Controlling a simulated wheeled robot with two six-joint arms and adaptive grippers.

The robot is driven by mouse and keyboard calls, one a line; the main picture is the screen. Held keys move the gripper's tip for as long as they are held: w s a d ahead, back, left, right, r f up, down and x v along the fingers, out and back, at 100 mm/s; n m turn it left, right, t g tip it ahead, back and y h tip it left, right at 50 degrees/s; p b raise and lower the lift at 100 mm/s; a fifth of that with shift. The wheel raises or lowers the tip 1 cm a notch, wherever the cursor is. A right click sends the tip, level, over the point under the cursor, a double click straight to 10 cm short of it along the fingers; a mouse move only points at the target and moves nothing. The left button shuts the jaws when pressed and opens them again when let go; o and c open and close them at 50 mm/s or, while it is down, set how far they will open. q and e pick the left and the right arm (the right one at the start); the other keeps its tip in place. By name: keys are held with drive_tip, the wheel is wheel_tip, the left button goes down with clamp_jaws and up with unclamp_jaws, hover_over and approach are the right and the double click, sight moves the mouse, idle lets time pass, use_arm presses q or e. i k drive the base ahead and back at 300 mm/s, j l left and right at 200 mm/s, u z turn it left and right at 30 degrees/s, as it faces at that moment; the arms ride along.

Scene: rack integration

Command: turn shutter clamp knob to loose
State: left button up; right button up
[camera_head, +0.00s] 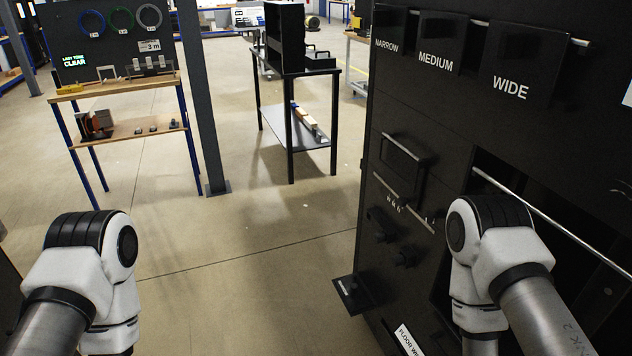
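The black rack cabinet (440,100) fills the right side of the head view. On its front face are two dark knob-like parts, an upper one (382,222) and a lower one (408,256). I cannot tell which is the shutter clamp knob, nor its setting, as the labels are too small to read. Small white marks lie just above them, by a slanted metal strip (402,200). My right arm's joint is in front of the cabinet, right of these knobs. My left arm's joint is at lower left, over the floor. Neither gripper shows.
Plates marked NARROW (391,30), MEDIUM (440,43) and WIDE (520,65) hang on the cabinet's upper part. A metal rail (550,222) crosses an opening at right. A small black ledge (355,294) juts out low. Open floor (250,270) lies left, with a wooden bench (120,88) beyond.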

sight(429, 216)
drive_tip(key=i+j+u, duration=0.4)
drive_tip(key=i, duration=0.95)
drive_tip(key=i+l+u, duration=0.35)
drive_tip(key=i, duration=0.95)
drive_tip(key=j, duration=0.1)
